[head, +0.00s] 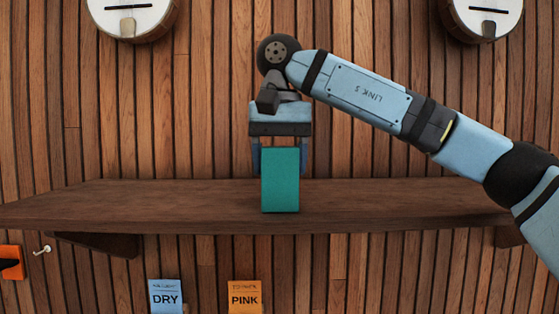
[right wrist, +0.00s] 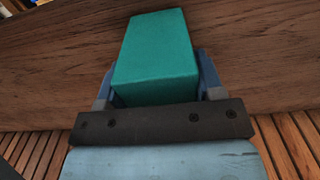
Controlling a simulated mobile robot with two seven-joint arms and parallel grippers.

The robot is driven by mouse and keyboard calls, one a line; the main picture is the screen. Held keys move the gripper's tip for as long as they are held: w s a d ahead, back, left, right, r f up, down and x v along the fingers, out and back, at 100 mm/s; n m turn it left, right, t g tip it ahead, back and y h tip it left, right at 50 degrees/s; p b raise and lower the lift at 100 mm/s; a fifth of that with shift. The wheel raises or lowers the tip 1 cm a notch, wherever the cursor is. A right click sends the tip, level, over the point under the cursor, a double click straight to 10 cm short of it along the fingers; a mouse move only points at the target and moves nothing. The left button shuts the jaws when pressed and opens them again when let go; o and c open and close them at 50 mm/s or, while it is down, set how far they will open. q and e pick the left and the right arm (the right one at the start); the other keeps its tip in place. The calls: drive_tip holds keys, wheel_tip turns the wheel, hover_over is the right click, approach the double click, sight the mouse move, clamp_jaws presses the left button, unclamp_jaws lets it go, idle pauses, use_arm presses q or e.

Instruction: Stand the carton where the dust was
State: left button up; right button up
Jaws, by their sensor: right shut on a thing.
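A teal carton (head: 280,181) stands upright at the front of the brown wooden shelf (head: 130,203), near its middle. My right gripper (head: 280,163) comes down from above and is shut on the carton, one finger on each side. In the right wrist view the carton (right wrist: 157,58) sits between the two blue fingers (right wrist: 157,85), over the shelf (right wrist: 45,65). Its base looks at or very near the shelf top; I cannot tell if it bears weight. No dust shows on the visible shelf. My left gripper is not in view.
The shelf is bare on both sides of the carton. A slatted wood wall stands behind. Two round instruments (head: 133,15) hang above. Below the shelf hang a blue DRY tag (head: 165,297), an orange PINK tag (head: 245,297), a white hook (head: 42,250) and an orange item (head: 11,262).

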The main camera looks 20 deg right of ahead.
drive_tip(key=shift+s+f, duration=0.1)
drive_tip(key=o, duration=0.7)
drive_tip(key=shift+a, duration=0.1)
drive_tip(key=shift+o, duration=1.3)
